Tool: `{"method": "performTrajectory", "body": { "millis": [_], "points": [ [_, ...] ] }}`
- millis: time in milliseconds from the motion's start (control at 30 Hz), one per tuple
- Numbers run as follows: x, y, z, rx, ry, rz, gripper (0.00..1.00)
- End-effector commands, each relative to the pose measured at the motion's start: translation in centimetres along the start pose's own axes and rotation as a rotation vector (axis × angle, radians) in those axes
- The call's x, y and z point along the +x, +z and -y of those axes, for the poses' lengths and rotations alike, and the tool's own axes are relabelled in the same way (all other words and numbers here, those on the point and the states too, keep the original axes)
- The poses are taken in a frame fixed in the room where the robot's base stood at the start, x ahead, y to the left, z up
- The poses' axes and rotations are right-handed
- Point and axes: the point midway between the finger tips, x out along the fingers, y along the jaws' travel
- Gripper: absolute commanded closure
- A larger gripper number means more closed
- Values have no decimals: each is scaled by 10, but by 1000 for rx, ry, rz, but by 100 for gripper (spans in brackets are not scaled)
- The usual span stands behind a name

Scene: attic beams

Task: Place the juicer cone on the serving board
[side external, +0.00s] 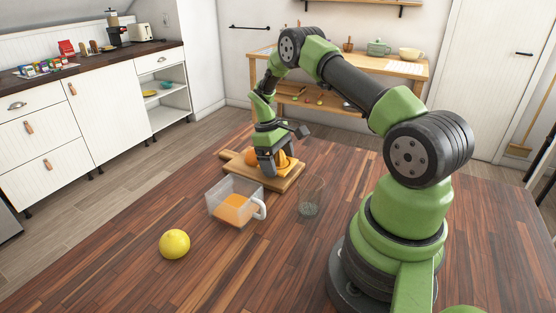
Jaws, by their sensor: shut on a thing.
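The wooden serving board (288,183) lies on the dark wood table, with its handle towards the upper left. My gripper (273,168) points down over the board and is shut on an orange-yellow piece, which looks like the juicer cone (285,161). The fingers hide part of the cone. The cone is at or just above the board; I cannot tell if it touches. A round orange (251,156) sits on the board to the left of my gripper.
A clear container with orange liquid and a white handle (259,209) stands in front of the board. A clear glass (311,199) stands to its right. A yellow lemon (174,244) lies at the front left. The table's front middle is clear.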

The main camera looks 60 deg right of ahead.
Motion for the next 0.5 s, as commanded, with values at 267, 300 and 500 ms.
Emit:
{"method": "performTrajectory", "body": {
  "millis": [267, 300, 500],
  "points": [
    [2, 0, 0, 0, 0, 0, 42],
    [3, -1, 0, 0, 0, 0, 42],
    [10, -3, 0, 0, 0, 0, 42]
  ]
}}
